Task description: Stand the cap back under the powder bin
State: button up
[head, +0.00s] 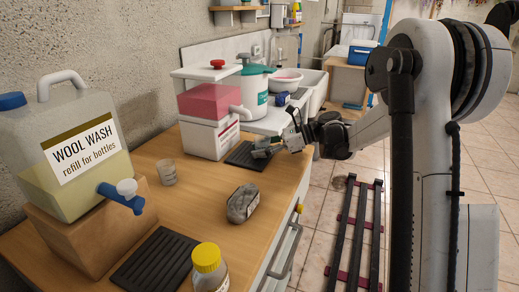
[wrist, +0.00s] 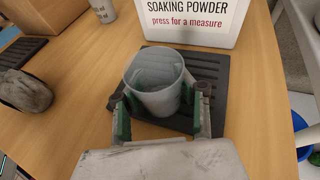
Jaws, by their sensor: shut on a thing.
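The powder bin (head: 210,137) has a pink-filled upper part, a red knob and a white base. Its label, reading "SOAKING POWDER press for a measure", shows in the wrist view (wrist: 188,20). The cap is a translucent grey cup (wrist: 156,88), open end up and looking empty. My gripper (wrist: 160,97) is shut on it, with a green-padded finger on each side. The cap is over the ribbed dark mat (wrist: 213,66) in front of the bin; I cannot tell whether it touches. In the head view my gripper (head: 274,146) partly hides the cap and mat.
A clear cup (head: 167,172) stands left of the bin. A grey stone-like lump (head: 242,203) lies on the table. The wool wash jug (head: 68,150) stands on a wooden block, with another dark mat (head: 157,262) and a yellow-capped bottle (head: 208,262) nearby. A teal-and-white dispenser (head: 255,88) is behind.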

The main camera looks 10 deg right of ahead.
jog(key=shift+f, duration=0.15)
jog(key=o, duration=1.2)
jog(key=v, duration=1.2)
jog(key=s+a+r+n+h+p, duration=0.25)
jog(key=s+a+n, duration=0.2)
jog(key=s, duration=0.25)
jog(key=s+a+r+n+h+p, duration=0.1)
jog(key=s+a+r+n+h, duration=0.25)
jog(key=s+a, duration=0.25)
jog(key=s+n+t+h+p, duration=0.3)
jog(key=s+n+h, duration=0.4)
jog(key=s+n, duration=0.6)
jog(key=s+p, duration=0.1)
jog(key=s, duration=0.6)
jog(key=shift+d+t+h+p, duration=0.2)
jog(key=shift+t+h+p, duration=0.1)
jog(key=shift+p, duration=0.05)
